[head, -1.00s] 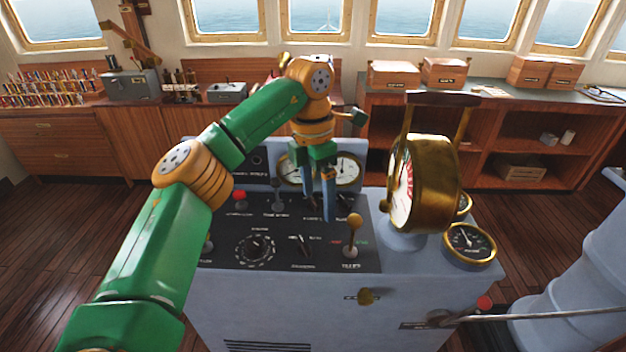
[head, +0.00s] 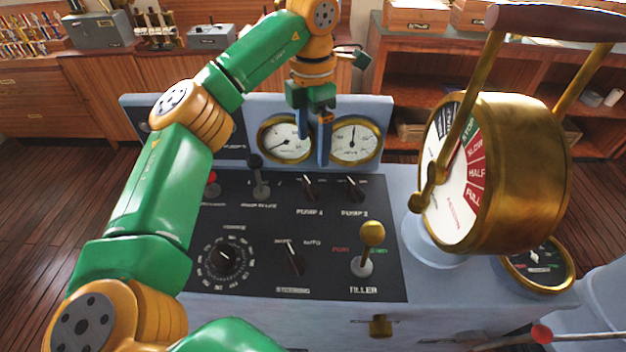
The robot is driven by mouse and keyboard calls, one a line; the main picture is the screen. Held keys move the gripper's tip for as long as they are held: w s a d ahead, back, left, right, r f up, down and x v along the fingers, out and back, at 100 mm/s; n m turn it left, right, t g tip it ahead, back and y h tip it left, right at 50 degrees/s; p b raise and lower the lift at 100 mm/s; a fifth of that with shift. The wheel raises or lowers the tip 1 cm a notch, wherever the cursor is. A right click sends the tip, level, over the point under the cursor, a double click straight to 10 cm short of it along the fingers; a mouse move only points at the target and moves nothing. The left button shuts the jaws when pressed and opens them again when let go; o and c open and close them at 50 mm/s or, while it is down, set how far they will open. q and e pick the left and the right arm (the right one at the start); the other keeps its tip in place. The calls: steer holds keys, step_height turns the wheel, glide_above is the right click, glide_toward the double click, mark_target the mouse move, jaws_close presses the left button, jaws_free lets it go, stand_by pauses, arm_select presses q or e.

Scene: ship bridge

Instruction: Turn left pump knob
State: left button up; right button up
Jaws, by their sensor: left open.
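The left pump knob (head: 310,188) is a small black knob above a pump label on the dark control panel (head: 210,285). The similar right pump knob (head: 354,187) is beside it. My left gripper (head: 314,145) is open and empty, fingers pointing down. In the picture it is just above the left pump knob, in front of the gap between two round gauges, and apart from the knob. Both pump knobs are unobstructed. My right gripper is not in view.
A brass engine telegraph (head: 510,175) stands tall on the right of the console. A tiller lever (head: 372,236), a steering knob (head: 294,262), a round dial (head: 225,257) and a black lever (head: 259,175) rise from the panel. Gauges (head: 353,139) stand behind.

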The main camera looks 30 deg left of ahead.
mark_target(312, 184)
arm_select(q)
step_height(312, 184, down, 9)
steer(key=shift+f, duration=0.95)
